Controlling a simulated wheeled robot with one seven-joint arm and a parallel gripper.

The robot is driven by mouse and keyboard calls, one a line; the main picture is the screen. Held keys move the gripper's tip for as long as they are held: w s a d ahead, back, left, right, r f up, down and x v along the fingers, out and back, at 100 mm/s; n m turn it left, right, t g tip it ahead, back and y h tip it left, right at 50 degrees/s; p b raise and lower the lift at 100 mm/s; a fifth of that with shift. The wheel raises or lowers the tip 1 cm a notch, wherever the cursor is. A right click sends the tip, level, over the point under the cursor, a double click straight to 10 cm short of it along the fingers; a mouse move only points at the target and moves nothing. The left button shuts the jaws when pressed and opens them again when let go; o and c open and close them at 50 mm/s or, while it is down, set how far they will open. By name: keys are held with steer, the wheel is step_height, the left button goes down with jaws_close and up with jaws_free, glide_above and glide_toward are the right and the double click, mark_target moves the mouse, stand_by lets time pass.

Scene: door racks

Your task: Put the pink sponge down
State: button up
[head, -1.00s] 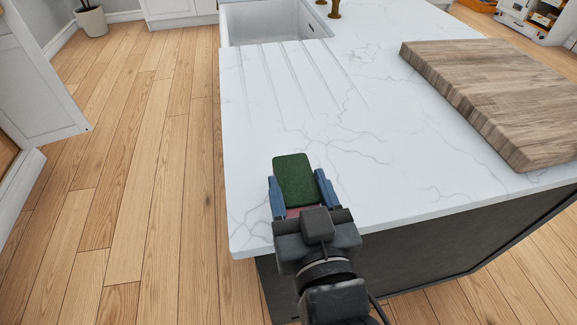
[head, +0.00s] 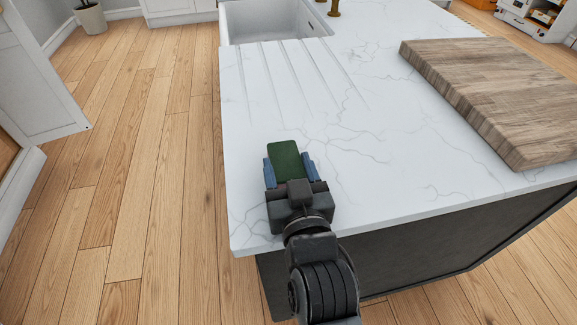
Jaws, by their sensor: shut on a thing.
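The sponge (head: 285,159) is between the two blue fingers of my gripper (head: 288,168), over the near left part of the white countertop (head: 245,120). Its upper face looks dark green. A pink part does not show now, as my gripper hides the near end. My gripper is shut on the sponge from the near side. I cannot tell whether the sponge touches the countertop or is held just above it.
A thick wooden board (head: 500,95) lies on the right of the countertop. A white sink (head: 270,22) with drain grooves and a brass tap (head: 334,8) are at the far end. The countertop between the gripper and the board is clear. The left edge drops to the wooden floor (head: 130,200).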

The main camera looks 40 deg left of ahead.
steer(key=o, duration=1.1)
steer(key=shift+f, duration=0.1)
steer(key=shift+f, duration=0.1)
steer(key=v, duration=0.2)
steer(key=b+v, duration=0.1)
steer(key=v, duration=0.3)
steer(key=shift+s+d+f+b, duration=0.1)
steer(key=shift+s+f+b, duration=0.05)
steer(key=shift+f+b, duration=0.15)
steer(key=shift+s+d+r, duration=0.2)
steer(key=shift+s+d, duration=0.3)
steer(key=shift+d, duration=0.05)
